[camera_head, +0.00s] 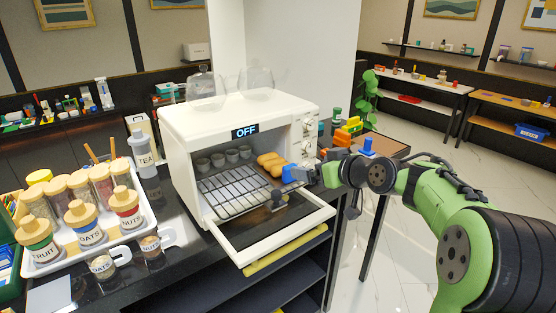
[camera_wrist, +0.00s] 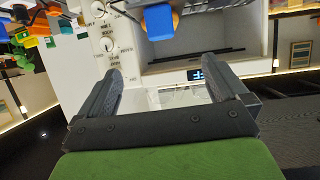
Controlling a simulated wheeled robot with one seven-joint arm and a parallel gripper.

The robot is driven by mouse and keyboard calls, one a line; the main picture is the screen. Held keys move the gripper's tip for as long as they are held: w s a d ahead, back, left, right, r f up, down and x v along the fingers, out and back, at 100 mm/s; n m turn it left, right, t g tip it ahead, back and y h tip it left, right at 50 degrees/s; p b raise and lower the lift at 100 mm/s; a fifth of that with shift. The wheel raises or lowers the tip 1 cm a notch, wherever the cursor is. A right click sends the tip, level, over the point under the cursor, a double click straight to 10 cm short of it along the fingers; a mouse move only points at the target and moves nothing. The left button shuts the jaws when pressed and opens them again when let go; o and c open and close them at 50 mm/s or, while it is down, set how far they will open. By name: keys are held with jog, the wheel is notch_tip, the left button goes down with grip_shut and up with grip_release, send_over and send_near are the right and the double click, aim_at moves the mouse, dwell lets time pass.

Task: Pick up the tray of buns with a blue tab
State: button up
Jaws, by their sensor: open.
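The tray of buns (camera_head: 266,173) is inside the white oven at its right side, with several golden buns (camera_head: 271,161) on it. Its blue tab (camera_head: 287,174) points out toward the oven opening; in the wrist view the blue tab (camera_wrist: 159,22) shows at the top, beyond my fingers. My gripper (camera_head: 306,175) is at the right edge of the oven opening, close to the tab; the head view does not show clearly whether they touch. In the wrist view my gripper (camera_wrist: 167,88) is open, with nothing between its fingers.
The oven (camera_head: 188,128) reads OFF. Its door (camera_head: 275,228) is folded down in front, and a wire rack (camera_head: 235,190) with several small cups (camera_head: 218,160) is inside. Jars on a white tray (camera_head: 120,228) stand left. Colored blocks (camera_head: 345,135) lie behind my arm.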

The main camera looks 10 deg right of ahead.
aim_at(283, 166)
jog(key=p+x, duration=0.1)
jog(key=x, duration=0.4)
jog(key=p+x, duration=0.1)
jog(key=x, duration=0.4)
jog(key=p+x, duration=0.2)
jog(key=x, duration=0.3)
jog(key=shift+s+a+f, duration=0.2)
jog(key=shift+s+f, duration=0.05)
jog(key=shift+w+f, duration=0.15)
jog(key=shift+w, duration=0.1)
jog(key=shift+s, duration=0.15)
jog(key=shift+c, duration=0.2)
jog(key=shift+s, duration=0.1)
jog(key=shift+c, duration=1.1)
jog(key=c, duration=0.8)
jog(key=shift+c, duration=0.2)
jog(key=shift+b, duration=0.3)
